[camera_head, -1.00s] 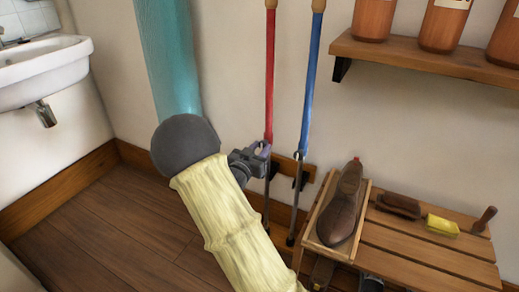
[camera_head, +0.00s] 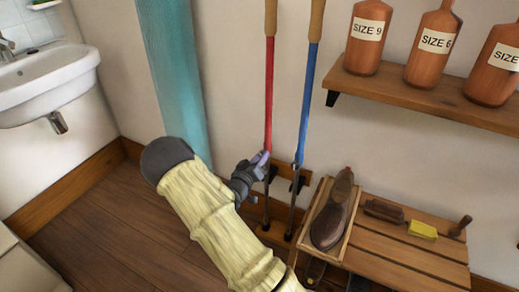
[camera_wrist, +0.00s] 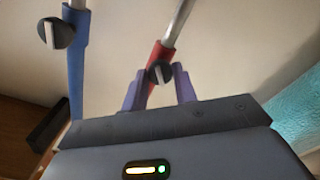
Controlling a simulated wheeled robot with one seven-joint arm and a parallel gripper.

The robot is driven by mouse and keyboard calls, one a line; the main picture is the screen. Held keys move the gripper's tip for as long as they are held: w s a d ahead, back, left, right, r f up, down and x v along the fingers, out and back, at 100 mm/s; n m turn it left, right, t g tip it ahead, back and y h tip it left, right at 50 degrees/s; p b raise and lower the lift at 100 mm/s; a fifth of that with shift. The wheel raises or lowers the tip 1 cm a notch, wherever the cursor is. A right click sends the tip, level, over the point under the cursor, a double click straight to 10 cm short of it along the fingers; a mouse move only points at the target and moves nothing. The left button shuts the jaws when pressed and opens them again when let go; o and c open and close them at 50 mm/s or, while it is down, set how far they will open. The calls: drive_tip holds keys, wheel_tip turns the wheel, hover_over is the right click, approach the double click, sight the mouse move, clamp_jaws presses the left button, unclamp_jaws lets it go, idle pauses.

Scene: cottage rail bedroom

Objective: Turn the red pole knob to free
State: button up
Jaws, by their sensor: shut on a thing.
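The red pole (camera_head: 269,95) stands upright against the wall, with a wooden grip at its top and a thin metal shaft below. In the head view my gripper (camera_head: 263,160) is at the lower end of its red section and hides the knob. In the wrist view the round dark red pole knob (camera_wrist: 160,73) with a pale bar sits between the purple fingers of my gripper (camera_wrist: 160,88), which is shut on it. The pale bar looks nearly upright in that picture, at a slight angle to the pole.
A blue pole (camera_head: 307,100) stands close to the right, with its own knob (camera_wrist: 57,33). A shelf (camera_head: 430,92) holds several bottles. A slatted bench (camera_head: 410,255) with a brown shoe (camera_head: 332,212) is right. A teal post (camera_head: 175,80) and a sink (camera_head: 45,85) are left.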

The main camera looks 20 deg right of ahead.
drive_tip(key=n+p, duration=0.7)
drive_tip(key=n, duration=0.3)
drive_tip(key=shift+n+p, duration=0.3)
idle(0.4)
drive_tip(key=o, duration=1)
drive_tip(key=p+v, duration=0.2)
drive_tip(key=v, duration=1.5)
drive_tip(key=shift+s+a+p, duration=0.15)
drive_tip(key=shift+a+p, duration=0.05)
drive_tip(key=shift+p, duration=0.2)
